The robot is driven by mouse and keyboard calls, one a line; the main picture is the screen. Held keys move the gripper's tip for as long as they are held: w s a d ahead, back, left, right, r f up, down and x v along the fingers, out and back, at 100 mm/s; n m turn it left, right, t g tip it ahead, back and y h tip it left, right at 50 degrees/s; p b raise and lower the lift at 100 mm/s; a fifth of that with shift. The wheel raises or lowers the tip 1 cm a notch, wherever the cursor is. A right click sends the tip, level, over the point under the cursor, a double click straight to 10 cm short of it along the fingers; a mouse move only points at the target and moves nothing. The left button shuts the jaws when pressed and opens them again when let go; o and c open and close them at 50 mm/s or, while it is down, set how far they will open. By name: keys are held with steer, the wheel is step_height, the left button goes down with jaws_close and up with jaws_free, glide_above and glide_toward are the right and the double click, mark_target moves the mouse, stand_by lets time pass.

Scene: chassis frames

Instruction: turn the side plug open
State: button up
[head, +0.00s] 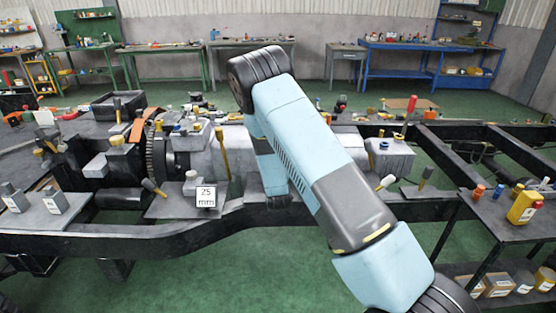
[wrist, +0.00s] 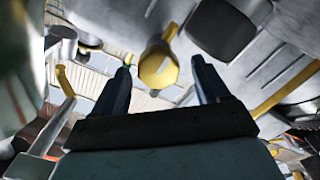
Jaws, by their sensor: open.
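In the wrist view a yellow round plug (wrist: 157,70) with a short lever at its top sits against a grey metal housing (wrist: 215,72). I take it as the side plug, but no label shows. My gripper (wrist: 162,65) is open, with one dark finger on each side of the yellow plug and a visible gap to both. The fingers do not appear to touch it; the depth between them and the plug is hard to tell. In the head view my arm hides the gripper and the plug.
Other yellow levers stand left and right of the fingers in the wrist view, including a right lever (wrist: 290,88). In the head view, a dark chassis frame (head: 130,240) carries several levers and a "25 mm" sign (head: 206,197). A side cart (head: 510,215) stands at right.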

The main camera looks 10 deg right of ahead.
steer(key=s+a, duration=0.1)
steer(key=s, duration=0.7)
steer(key=shift+s, duration=0.2)
